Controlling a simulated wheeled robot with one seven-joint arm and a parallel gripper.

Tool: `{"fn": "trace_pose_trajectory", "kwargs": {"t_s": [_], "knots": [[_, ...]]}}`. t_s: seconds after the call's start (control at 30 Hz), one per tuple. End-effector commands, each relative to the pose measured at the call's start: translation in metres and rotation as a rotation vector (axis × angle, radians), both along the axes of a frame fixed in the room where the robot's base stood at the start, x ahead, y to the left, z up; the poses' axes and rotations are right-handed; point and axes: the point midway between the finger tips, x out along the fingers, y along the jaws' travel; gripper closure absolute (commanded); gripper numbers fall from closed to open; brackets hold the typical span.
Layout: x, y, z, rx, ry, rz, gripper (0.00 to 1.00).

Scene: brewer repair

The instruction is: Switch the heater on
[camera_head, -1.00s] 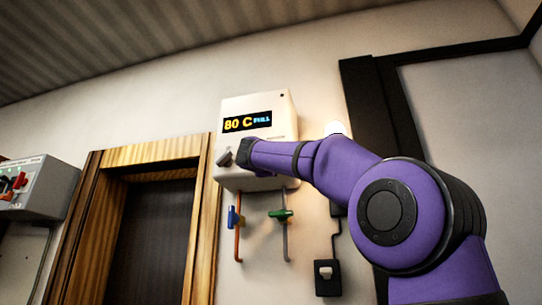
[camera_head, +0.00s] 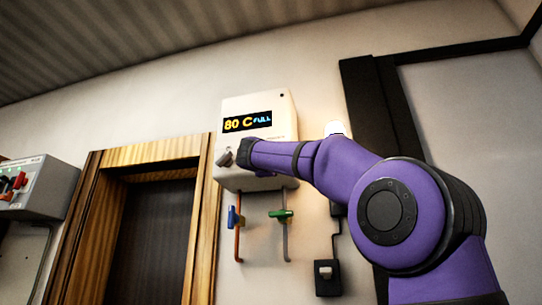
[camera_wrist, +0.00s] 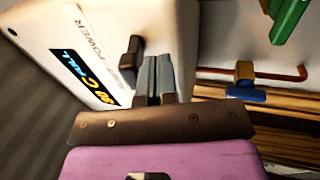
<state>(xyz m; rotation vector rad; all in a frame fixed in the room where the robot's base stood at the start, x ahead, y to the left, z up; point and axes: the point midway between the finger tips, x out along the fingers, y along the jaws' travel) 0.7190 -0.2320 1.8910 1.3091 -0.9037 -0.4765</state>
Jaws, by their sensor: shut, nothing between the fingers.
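The heater (camera_head: 262,182) is a white box on the wall; its dark display reads "80 C FULL" in yellow and blue. It also fills the upper left of the wrist view (camera_wrist: 110,25), where its front bears the word "POWER". A dark knob (camera_wrist: 131,58) sticks out from the front by that word. My gripper (camera_wrist: 156,75) is shut and empty, its grey fingers right beside the knob; I cannot tell whether they touch it. In the head view my gripper (camera_head: 226,158) is at the heater's lower left front, and the knob cannot be told apart from it.
Below the heater are pipes with a blue valve handle (camera_head: 235,217) and a green one (camera_head: 281,214). A black wall switch (camera_head: 327,278) is lower right. A wooden door frame (camera_head: 207,230) stands to the left, and a grey control box (camera_head: 45,180) beyond it.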

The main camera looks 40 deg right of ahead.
Motion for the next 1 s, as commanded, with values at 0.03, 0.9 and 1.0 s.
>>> {"fn": "trace_pose_trajectory", "kwargs": {"t_s": [0.03,0.9,1.0], "knots": [[0.0,0.0,0.0,0.0,0.0,0.0,1.0],[0.0,0.0,0.01,0.001,-0.001,-0.002,1.0],[0.0,-0.001,0.013,0.0,0.0,-0.002,1.0]]}}
